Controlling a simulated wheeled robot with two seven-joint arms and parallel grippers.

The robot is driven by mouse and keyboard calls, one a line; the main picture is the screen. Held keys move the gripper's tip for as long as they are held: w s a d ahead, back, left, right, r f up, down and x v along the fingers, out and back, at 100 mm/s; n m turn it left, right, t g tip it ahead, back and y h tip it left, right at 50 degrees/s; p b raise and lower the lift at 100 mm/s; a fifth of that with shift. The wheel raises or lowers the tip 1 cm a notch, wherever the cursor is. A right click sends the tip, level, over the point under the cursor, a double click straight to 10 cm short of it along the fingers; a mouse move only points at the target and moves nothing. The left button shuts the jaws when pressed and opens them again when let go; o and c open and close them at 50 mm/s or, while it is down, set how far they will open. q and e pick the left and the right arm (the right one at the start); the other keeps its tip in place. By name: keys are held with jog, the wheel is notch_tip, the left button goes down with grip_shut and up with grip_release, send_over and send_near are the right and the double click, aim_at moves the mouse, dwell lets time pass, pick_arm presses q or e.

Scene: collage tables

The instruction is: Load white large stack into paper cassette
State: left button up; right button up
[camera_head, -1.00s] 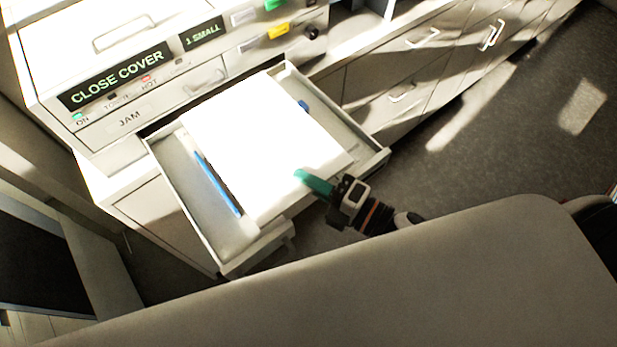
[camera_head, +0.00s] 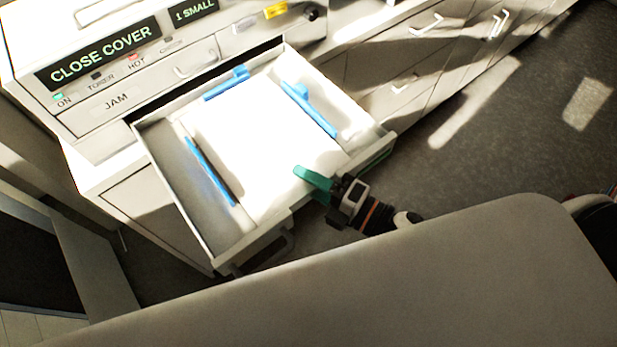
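The paper cassette (camera_head: 165,190) is an open drawer pulled out below the printer's panel. The white large stack (camera_head: 245,150) shows as a bright, overexposed white area inside it. It lies between the left blue guide (camera_head: 209,170), the right blue guide (camera_head: 309,108) and the rear blue stop (camera_head: 226,83). Its thickness and exact edges are hard to see. My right gripper (camera_head: 314,180), with teal fingertips, is at the front right of the cassette, by the stack's front right corner. Only one finger shows clearly, so its opening cannot be told. My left gripper is not in view.
The printer's front has a CLOSE COVER display (camera_head: 105,55) and a JAM panel (camera_head: 118,102). Closed cabinets with handles (camera_head: 425,25) run to the right. A grey surface (camera_head: 380,280) fills the foreground. The dark floor (camera_head: 490,140) at the right is clear.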

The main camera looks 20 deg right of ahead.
jog(key=shift+f, duration=0.1)
dwell(0.3)
jog(key=shift+s+d+f+b, duration=0.1)
jog(key=shift+s+d+b, duration=0.25)
jog(key=shift+s+d, duration=0.1)
jog(key=b+v, duration=0.3)
jog(key=v, duration=0.7)
jog(key=shift+s+d+r+b, duration=0.2)
jog(key=shift+s+b, duration=0.15)
jog(key=shift+b, duration=0.05)
jog(key=shift+f, duration=0.1)
